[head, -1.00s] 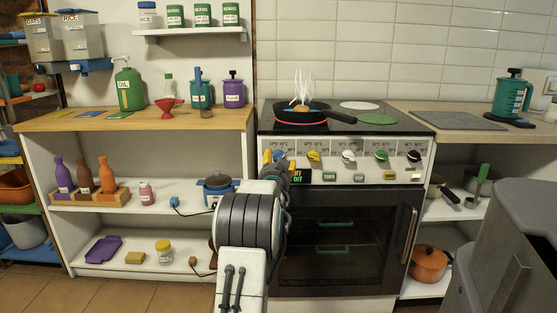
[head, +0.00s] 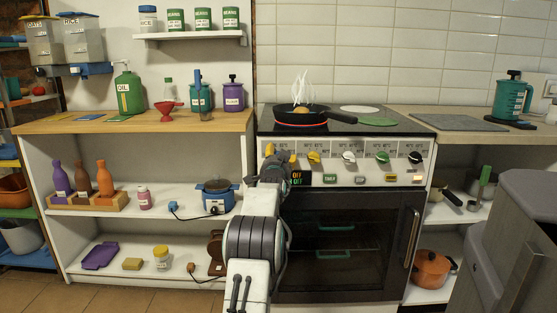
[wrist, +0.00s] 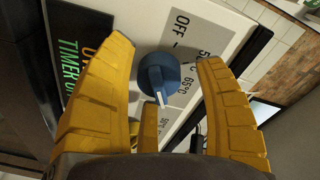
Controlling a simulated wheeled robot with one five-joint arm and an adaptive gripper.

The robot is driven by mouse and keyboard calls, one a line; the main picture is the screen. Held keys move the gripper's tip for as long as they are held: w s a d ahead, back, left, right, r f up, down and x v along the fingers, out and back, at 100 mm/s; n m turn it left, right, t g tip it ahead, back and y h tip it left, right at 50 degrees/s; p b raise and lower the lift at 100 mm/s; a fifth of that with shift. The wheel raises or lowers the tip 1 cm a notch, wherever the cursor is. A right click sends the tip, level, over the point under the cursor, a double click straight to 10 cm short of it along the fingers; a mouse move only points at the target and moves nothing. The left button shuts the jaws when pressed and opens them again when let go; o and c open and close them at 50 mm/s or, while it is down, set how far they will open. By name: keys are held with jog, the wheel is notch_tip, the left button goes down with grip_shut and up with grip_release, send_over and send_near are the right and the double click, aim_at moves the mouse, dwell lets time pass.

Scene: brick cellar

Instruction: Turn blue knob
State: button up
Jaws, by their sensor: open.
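The blue knob (wrist: 158,74) shows in the wrist view on the white stove panel, with its white pointer toward the bottom of the picture. It lies between the two yellow fingers of my gripper (wrist: 165,52). The fingers are spread, with a gap on each side of the knob in the picture. I cannot tell how far the fingers reach along the knob. In the head view my gripper (head: 272,152) is at the left end of the stove's front panel and hides most or all of the blue knob.
Yellow (head: 314,157), white (head: 348,157), green (head: 382,158) and black knobs (head: 415,158) line the panel to the right. A steaming pan (head: 300,118) sits on a glowing burner, its handle toward the front right. An oven door (head: 335,240) is below.

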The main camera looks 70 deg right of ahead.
jog(key=shift+o, duration=0.2)
jog(key=c, duration=1.2)
